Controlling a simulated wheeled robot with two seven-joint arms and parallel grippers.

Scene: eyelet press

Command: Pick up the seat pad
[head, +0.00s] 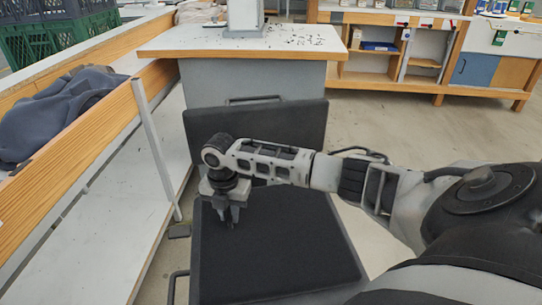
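The seat pad (285,255) is a flat black square cushion, lying on a chair seat in the lower middle of the head view. The chair's black backrest (300,125) stands behind it. My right gripper (231,218) points down over the left rear part of the pad. Its fingertips are at or just above the pad's surface; I cannot tell whether they touch it. The fingers are small and dark against the black pad, so their gap is unclear. My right arm hides part of the pad's rear edge and the backrest. My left gripper is not in view.
A grey-white table with a wooden edge (240,50) stands behind the chair, with small dark bits scattered on top. A wood-edged bench (70,150) on the left holds a dark cloth (62,110). Open floor (440,125) lies to the right.

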